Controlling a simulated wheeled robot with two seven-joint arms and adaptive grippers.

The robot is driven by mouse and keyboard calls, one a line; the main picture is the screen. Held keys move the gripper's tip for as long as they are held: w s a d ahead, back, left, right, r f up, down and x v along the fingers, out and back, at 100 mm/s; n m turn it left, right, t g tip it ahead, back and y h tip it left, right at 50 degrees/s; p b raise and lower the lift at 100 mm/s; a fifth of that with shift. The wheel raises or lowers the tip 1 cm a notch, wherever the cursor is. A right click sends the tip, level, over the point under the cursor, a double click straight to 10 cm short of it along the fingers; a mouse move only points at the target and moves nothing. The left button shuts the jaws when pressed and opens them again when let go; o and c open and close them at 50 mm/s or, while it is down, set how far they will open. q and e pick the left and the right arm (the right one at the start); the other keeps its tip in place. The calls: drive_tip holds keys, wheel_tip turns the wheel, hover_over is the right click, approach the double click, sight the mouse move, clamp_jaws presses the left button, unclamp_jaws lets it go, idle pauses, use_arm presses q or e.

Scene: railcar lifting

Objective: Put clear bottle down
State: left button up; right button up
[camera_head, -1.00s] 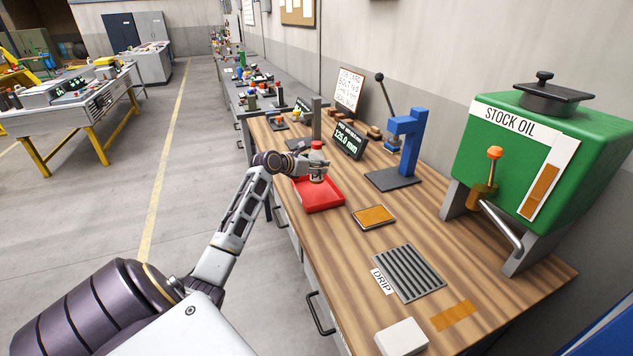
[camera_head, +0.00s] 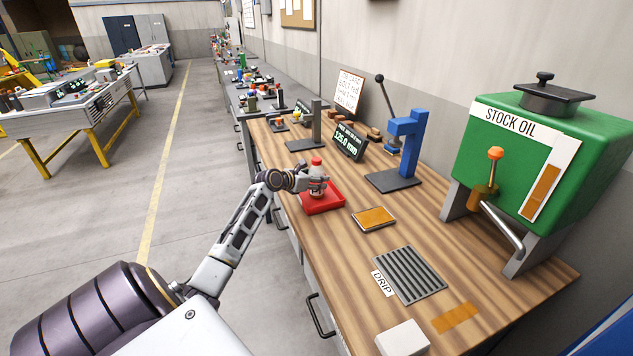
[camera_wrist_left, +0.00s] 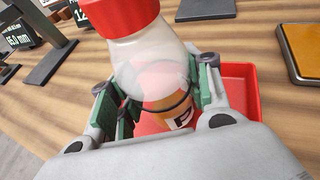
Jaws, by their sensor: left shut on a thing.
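The clear bottle (camera_head: 316,177) has a red cap and stands roughly upright over the red tray (camera_head: 335,203). My left gripper (camera_head: 318,185) is shut on the bottle from the left side. In the left wrist view the bottle (camera_wrist_left: 140,60) is between the green-padded fingers of the gripper (camera_wrist_left: 160,95), with amber contents or a label low down. The red tray (camera_wrist_left: 240,85) lies behind and below it. Whether the bottle's base touches the tray is hidden. My right gripper is not in view.
An orange-topped pad (camera_head: 374,217) lies right of the tray. A blue press (camera_head: 405,150) and a digital readout (camera_head: 349,141) stand behind. A slatted drip grate (camera_head: 409,274) and green stock oil tank (camera_head: 540,150) are to the right. Bare wooden bench lies between.

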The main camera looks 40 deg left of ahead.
use_arm(q)
drive_tip(key=shift+f, duration=0.15)
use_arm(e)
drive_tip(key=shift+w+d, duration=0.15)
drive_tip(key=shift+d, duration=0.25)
use_arm(q)
drive_tip(key=o, duration=1)
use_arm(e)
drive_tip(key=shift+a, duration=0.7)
use_arm(q)
drive_tip(key=shift+v, duration=0.85)
drive_tip(key=v, duration=1)
drive_tip(key=shift+s, duration=0.2)
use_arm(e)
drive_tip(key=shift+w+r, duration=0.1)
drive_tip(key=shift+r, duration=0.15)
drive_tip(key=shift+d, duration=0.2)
